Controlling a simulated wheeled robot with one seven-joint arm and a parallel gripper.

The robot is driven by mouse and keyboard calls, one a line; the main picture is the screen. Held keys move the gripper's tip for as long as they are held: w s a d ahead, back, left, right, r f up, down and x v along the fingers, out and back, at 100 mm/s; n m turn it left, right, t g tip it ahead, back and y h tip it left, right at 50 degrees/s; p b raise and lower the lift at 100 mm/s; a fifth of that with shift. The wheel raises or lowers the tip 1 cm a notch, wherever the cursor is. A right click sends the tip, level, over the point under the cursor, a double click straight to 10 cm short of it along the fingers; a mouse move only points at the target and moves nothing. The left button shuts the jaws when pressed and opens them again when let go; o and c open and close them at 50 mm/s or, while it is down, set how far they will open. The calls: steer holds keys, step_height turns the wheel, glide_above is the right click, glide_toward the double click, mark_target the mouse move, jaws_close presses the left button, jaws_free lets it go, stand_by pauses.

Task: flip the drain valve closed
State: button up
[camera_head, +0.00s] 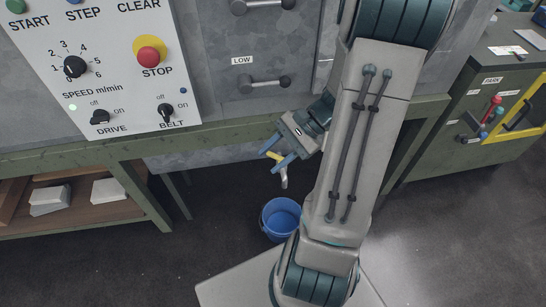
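The drain valve (284,180) is a small grey tap under the green bench edge, with its spout pointing down. My gripper (270,161) has two blue fingers, spread apart, pointing down and left. The lever shows between the fingers in this view; I cannot tell whether they touch it. Part of the valve body is hidden behind my gripper.
A blue bucket (281,220) stands on the floor below the tap. The control panel (95,75) with knobs and a red stop button is at upper left. A green cabinet (455,135) is at right. A shelf with white blocks (50,197) is at lower left.

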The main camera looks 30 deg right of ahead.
steer(key=w+d+f+m+t+y+b, duration=0.25)
steer(key=d+f+m+t+b, duration=0.4)
steer(key=f, duration=0.55)
steer(key=m+t+h+b, duration=0.3)
steer(key=m+t+b, duration=0.3)
steer(key=m+t, duration=0.25)
glide_toward(280, 157)
steer(key=shift+g, duration=0.4)
steer(key=b+x, duration=0.1)
steer(key=x, duration=0.2)
steer(key=b+x, duration=0.1)
steer(key=x, duration=0.2)
steer(key=b+x, duration=0.2)
steer(key=x, duration=0.1)
steer(key=shift+d+f, duration=0.1)
steer(key=shift+f, duration=0.15)
steer(key=shift+w+a+r, duration=0.15)
steer(key=shift+w+a, duration=0.15)
steer(key=shift+w, duration=0.15)
steer(key=c, duration=0.8)
